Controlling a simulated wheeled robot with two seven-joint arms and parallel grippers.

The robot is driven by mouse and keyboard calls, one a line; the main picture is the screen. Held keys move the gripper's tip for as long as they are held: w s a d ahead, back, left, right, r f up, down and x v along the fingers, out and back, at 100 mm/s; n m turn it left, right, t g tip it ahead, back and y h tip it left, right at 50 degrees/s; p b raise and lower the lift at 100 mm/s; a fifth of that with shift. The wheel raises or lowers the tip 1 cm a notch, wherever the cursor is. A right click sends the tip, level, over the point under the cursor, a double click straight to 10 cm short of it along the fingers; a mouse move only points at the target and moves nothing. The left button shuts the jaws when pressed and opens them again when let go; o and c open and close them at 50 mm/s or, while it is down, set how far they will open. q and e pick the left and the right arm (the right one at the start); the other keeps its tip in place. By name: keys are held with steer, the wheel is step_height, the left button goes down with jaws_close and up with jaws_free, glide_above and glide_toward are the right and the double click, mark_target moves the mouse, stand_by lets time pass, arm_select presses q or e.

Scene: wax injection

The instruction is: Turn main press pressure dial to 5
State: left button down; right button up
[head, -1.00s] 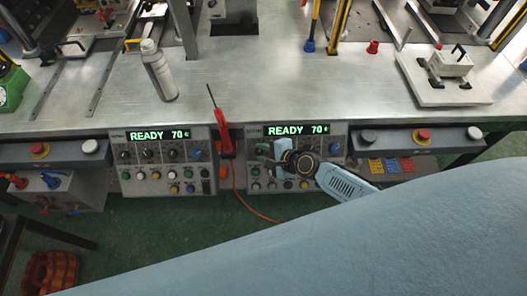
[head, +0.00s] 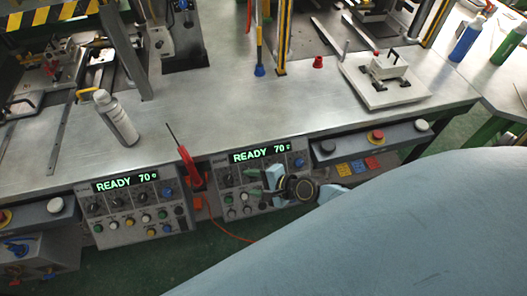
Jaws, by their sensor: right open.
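Two grey control panels hang below the table's front edge. The left panel (head: 149,231) and the right panel (head: 236,177) both show "READY 70" in green. Each has a row of dark dials above rows of coloured buttons. A blue knob (head: 299,163) sits at the right end of the right panel's dial row. My right gripper (head: 263,183) is open at the right panel and hides some of its dials and buttons. I cannot tell whether its fingers touch a dial, which dial is the main press pressure dial, or any dial's setting. My left gripper is not in view.
A red-handled tool (head: 188,166) stands between the panels. A spray bottle (head: 117,119) stands on the metal table (head: 215,115). A white plate with a fixture (head: 383,83) lies at right. A large pale-blue surface fills the lower right.

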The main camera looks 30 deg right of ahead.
steer(key=v, duration=0.4)
stand_by(0.4)
steer(key=s+d+f+n+g+h+b, duration=0.25)
steer(key=s+f+n, duration=0.2)
steer(key=f, duration=0.65)
steer(key=s+d+f+n+g+h+b, duration=0.1)
steer(key=s+d+f+n+h+b, duration=0.15)
steer(key=s+f, duration=0.6)
steer(key=s+f+n+g+h+b, duration=0.1)
steer(key=s+f+n+g+b, duration=0.3)
steer(key=s+f+n, duration=0.8)
steer(key=s+a+f+g, duration=0.1)
steer(key=s+f, duration=0.5)
steer(key=s, duration=0.2)
steer(key=shift+b, duration=0.3)
